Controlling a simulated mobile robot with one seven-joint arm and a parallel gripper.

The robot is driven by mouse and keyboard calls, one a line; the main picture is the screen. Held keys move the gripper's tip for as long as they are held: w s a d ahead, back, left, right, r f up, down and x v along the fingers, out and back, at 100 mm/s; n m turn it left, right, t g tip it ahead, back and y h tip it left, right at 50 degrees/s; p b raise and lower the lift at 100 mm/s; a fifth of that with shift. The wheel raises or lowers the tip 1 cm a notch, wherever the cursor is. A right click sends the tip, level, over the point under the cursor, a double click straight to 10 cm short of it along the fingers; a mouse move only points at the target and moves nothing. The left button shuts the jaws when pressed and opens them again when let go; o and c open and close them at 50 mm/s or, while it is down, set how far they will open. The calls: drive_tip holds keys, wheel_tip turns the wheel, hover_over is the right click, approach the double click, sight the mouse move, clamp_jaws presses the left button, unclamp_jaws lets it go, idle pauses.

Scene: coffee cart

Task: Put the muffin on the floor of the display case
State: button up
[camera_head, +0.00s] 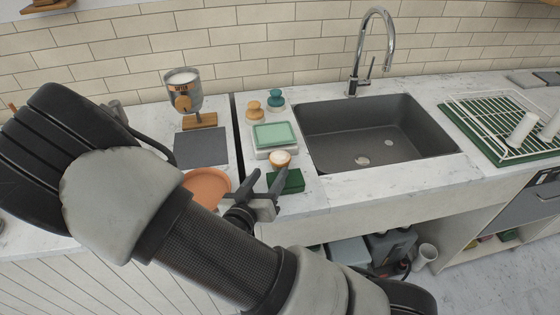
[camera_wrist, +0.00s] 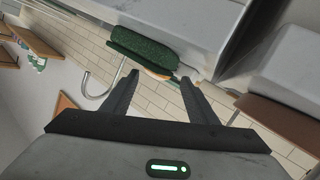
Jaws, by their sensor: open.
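A small round item with a brown body and pale top, which looks like the muffin (camera_head: 280,158), sits on the counter just in front of the scale. It is beside the dark green sponge (camera_head: 287,181). My gripper (camera_head: 267,177) is open and empty, with its fingers pointing toward this item and the sponge. In the wrist view, the sponge (camera_wrist: 143,46) shows beyond the fingertips of my gripper (camera_wrist: 160,78). An orange-brown edge shows just below the sponge, too little to name surely. I cannot make out the display case in either view.
The scale (camera_head: 275,153) with a green top stands behind the item. Two knobbed tampers (camera_head: 275,97) stand farther back. A terracotta plate (camera_head: 221,174) lies left of my gripper, partly behind my arm. The sink (camera_head: 375,132) and dish rack (camera_head: 490,122) are to the right.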

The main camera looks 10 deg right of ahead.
sight(277, 165)
drive_tip(key=shift+x, duration=3.4)
drive_tip(key=shift+s+d, duration=0.1)
drive_tip(key=shift+d, duration=0.05)
drive_tip(key=c, duration=0.9)
drive_tip(key=shift+r, duration=0.1)
